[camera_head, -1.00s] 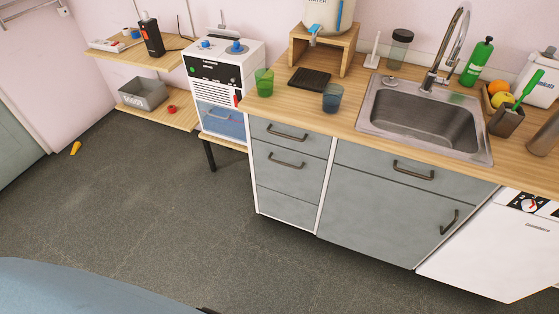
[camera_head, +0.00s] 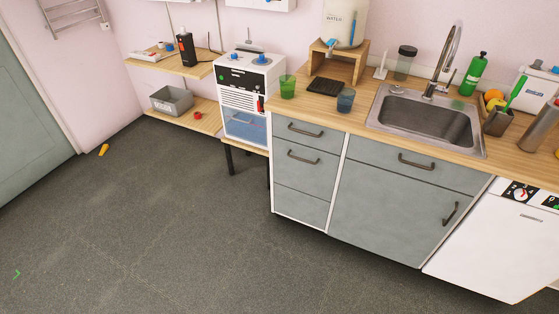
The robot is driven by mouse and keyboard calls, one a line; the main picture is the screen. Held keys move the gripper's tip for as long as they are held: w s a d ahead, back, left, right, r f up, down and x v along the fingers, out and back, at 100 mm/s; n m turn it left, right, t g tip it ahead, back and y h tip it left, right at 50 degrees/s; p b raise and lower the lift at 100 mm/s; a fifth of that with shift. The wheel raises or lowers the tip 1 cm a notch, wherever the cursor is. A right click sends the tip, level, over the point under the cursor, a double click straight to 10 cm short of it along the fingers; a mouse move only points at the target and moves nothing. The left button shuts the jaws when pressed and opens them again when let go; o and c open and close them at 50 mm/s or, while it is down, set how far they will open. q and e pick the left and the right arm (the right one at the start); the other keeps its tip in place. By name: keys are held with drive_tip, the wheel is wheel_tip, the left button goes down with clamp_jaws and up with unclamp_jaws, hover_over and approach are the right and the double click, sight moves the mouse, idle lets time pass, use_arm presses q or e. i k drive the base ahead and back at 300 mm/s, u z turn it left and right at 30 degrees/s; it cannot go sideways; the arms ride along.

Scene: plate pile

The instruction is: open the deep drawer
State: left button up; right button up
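The grey kitchen cabinet has a left column of drawers, all shut. Its top drawer (camera_head: 305,138) and middle drawer (camera_head: 303,165) each have a dark bar handle. The lowest front (camera_head: 300,205) shows no handle. To the right, a wide front (camera_head: 410,165) with a bar handle sits under the sink, above a large front (camera_head: 385,210) with a slanted handle at its right side. Both are shut. I cannot tell which of these is the deep drawer. Neither of my grippers is in view.
The grey floor (camera_head: 170,220) before the cabinet is clear, apart from a small yellow object (camera_head: 104,150) near the left wall. A white dishwasher-like appliance (camera_head: 490,245) stands right of the cabinet. A low shelf (camera_head: 205,122) is to the left. Cups and a sink (camera_head: 425,120) are on the countertop.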

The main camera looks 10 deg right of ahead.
sight(312, 171)
drive_tip(key=u, duration=0.35)
drive_tip(key=i, duration=1)
